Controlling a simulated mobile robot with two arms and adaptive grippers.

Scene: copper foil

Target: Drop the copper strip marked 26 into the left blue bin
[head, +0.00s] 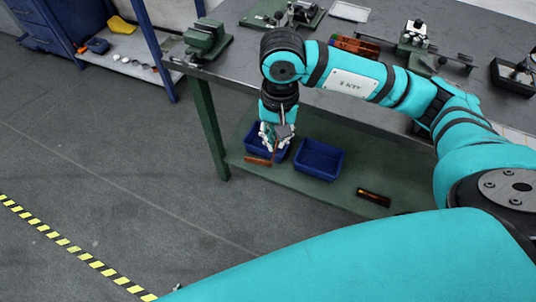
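My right gripper (276,137) reaches down over the left blue bin (252,137) on the green lower shelf under the bench. A thin brownish copper strip (275,153) hangs between its fingers, so it looks shut on the strip. The strip's lower end is in front of the bin in this view; whether it is over the opening I cannot tell. Its marking is too small to read. The gripper and wrist hide part of the bin. My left gripper cannot be made out.
A second blue bin (319,160) stands right of the first. An orange-brown block (258,161) lies by the left bin's front. A dark item with an orange edge (373,197) lies farther right. A green vise (206,37) sits on the bench corner. The floor at left is clear.

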